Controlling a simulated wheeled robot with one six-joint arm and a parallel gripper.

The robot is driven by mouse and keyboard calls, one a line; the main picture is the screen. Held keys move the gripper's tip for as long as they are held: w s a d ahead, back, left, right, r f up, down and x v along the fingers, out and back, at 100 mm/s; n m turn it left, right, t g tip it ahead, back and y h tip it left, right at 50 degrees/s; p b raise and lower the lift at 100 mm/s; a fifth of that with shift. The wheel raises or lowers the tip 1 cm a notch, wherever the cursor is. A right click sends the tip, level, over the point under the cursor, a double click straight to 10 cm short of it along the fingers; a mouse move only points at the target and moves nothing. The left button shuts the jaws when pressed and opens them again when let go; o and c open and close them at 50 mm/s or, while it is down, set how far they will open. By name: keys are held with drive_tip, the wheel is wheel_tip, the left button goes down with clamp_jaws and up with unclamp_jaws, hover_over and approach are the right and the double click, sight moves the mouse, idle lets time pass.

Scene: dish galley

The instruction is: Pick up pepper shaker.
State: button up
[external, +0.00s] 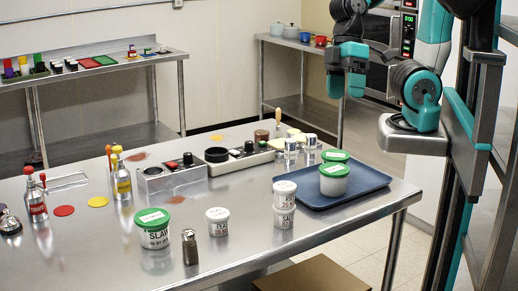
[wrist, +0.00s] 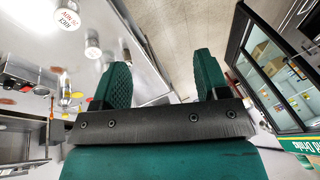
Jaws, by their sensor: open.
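A small metal shaker (external: 190,247) with a narrower top stands upright on the near part of the steel table. Two more small silver-topped shakers, one left (external: 291,149) and one right (external: 310,147), stand behind the tray. I cannot tell from labels which one is the pepper shaker. My gripper (external: 346,92) is raised in the air above and behind the table's right end, apart from all of them. In the wrist view my gripper (wrist: 160,70) shows two green fingers spread wide with nothing between them.
White tubs, including a green-lidded one (external: 152,230), a small one (external: 217,222) and a stacked pair (external: 284,206), stand near the metal shaker. A blue tray (external: 366,185) holds green-lidded tubs. A condiment station (external: 175,178) and bottles occupy the back and left.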

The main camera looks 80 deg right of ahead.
drive_tip(key=w+a+f+m+t+h+b, duration=0.1)
drive_tip(key=w+a+f+b, duration=0.1)
drive_tip(key=w+f+b, duration=0.45)
drive_tip(key=w+a+f+m+t+h+b, duration=0.1)
drive_tip(key=w+a+f+b, duration=0.25)
drive_tip(key=w, duration=0.55)
drive_tip(key=m+t+b, duration=0.1)
drive_tip(key=t+b, duration=0.1)
drive_tip(key=b, duration=0.3)
approach(192, 230)
drive_tip(key=shift+h, duration=0.4)
drive_tip(key=x, duration=0.2)
drive_tip(key=p+x, duration=0.1)
drive_tip(key=x, duration=0.1)
drive_tip(key=a+p+x, duration=0.1)
drive_tip(key=x, duration=0.2)
drive_tip(key=shift+p+x, duration=0.8)
drive_tip(key=shift+x, duration=2.1)
drive_tip(key=shift+d, duration=0.2)
drive_tip(key=c, duration=1)
